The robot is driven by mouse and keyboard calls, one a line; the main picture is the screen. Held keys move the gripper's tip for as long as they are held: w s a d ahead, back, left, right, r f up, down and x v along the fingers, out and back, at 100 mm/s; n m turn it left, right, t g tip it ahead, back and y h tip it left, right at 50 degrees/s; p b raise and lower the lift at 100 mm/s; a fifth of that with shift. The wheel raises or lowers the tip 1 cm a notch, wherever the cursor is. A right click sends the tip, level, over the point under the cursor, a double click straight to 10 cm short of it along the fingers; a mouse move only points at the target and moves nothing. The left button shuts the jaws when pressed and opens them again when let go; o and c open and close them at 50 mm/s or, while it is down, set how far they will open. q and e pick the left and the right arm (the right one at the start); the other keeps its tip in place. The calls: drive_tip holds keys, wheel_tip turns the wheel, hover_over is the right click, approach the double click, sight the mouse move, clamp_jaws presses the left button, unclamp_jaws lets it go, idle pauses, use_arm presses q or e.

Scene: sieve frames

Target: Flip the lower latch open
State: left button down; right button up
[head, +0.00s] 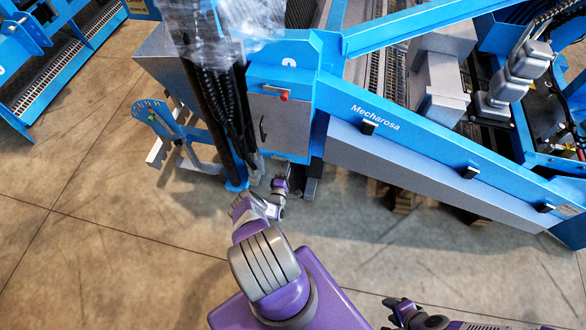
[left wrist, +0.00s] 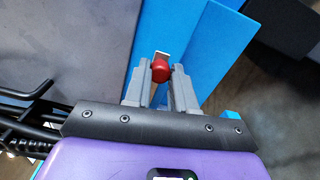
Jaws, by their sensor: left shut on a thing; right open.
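The lower latch (left wrist: 160,70) has a red knob with a small metal tab. In the left wrist view it sits between the two grey fingers of my left gripper (left wrist: 158,82), which is shut on it. In the head view my left gripper (head: 284,170) is at the lower end of the grey cabinet (head: 287,130) and hides this latch. The upper latch (head: 283,97), also red-tipped, shows near the cabinet's top edge. My right gripper (head: 397,310) is low in the head view, open and away from the machine.
A black handle (head: 262,128) is on the cabinet's face. Black hoses (head: 222,110) hang left of it. The blue Mecharosa frame (head: 420,140) slopes down to the right. The concrete floor (head: 110,240) is clear at lower left.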

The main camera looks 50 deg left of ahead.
use_arm(q)
drive_tip(key=shift+s+a+f, duration=0.1)
drive_tip(key=shift+s, duration=0.05)
drive_tip(key=c, duration=0.9)
unclamp_jaws()
drive_tip(key=p+v, duration=0.2)
drive_tip(key=v, duration=0.5)
drive_tip(key=shift+s+d+p, duration=0.15)
drive_tip(key=shift+d+p, duration=0.05)
drive_tip(key=shift+p, duration=0.2)
